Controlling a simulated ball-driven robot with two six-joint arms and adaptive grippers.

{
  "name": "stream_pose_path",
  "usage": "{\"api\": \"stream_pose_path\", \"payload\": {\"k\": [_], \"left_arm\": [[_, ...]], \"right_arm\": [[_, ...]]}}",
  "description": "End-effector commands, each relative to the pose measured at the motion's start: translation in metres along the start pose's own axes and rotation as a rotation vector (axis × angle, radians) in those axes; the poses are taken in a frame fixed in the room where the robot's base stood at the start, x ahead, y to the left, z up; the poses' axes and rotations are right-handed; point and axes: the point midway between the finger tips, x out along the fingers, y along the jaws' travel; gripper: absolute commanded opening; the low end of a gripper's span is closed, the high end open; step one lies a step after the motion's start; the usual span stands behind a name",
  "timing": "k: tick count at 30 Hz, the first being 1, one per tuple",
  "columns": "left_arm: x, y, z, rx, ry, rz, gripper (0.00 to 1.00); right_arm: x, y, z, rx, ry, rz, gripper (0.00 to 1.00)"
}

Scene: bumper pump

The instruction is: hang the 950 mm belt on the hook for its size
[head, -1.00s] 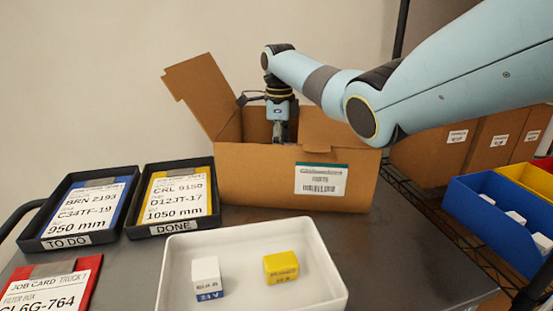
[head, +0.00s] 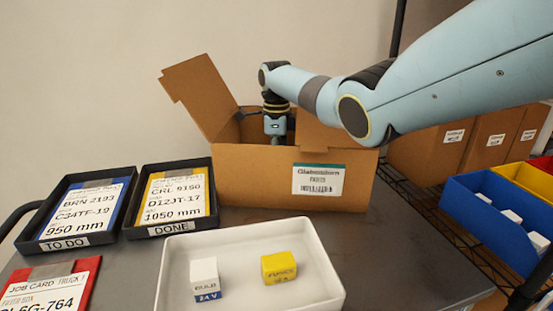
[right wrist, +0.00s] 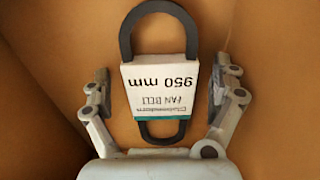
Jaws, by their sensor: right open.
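The 950 mm fan belt (right wrist: 160,90) is a black loop in a white and teal sleeve printed "950 mm FAN BELT". In the right wrist view it is inside the cardboard box (head: 255,175). My right gripper (right wrist: 167,82) is open, with one finger on each side of the sleeve. The right finger is very close to the sleeve's edge; I cannot tell if it touches. In the head view my right arm reaches down into the open box, and its fingers and the belt are hidden by the box front. No hook is in view. My left gripper is not in view.
A white tray (head: 320,292) with a white bulb box (head: 204,278) and a yellow box (head: 279,267) stands in front. The TO DO tray (head: 66,243) and DONE tray (head: 172,229) hold cards at left. A red job card (head: 50,285) lies nearby. Blue (head: 490,225) and yellow bins are at right.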

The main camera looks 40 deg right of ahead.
Motion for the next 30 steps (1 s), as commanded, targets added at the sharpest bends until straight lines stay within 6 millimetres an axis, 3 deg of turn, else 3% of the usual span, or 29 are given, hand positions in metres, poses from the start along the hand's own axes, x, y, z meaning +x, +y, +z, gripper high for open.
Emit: {"api": "stream_pose_path", "payload": {"k": [7,18,24,30], "left_arm": [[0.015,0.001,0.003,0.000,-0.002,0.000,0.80],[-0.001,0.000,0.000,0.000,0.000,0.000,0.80],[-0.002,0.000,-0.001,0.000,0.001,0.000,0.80],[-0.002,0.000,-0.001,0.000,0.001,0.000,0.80]], "right_arm": [[0.005,0.000,0.000,-0.001,0.000,-0.001,0.94],[-0.082,0.003,0.006,0.001,-0.003,-0.003,0.94],[-0.104,0.004,0.006,0.001,-0.001,0.000,0.94],[-0.108,0.004,0.006,0.001,0.000,0.000,0.94]]}}
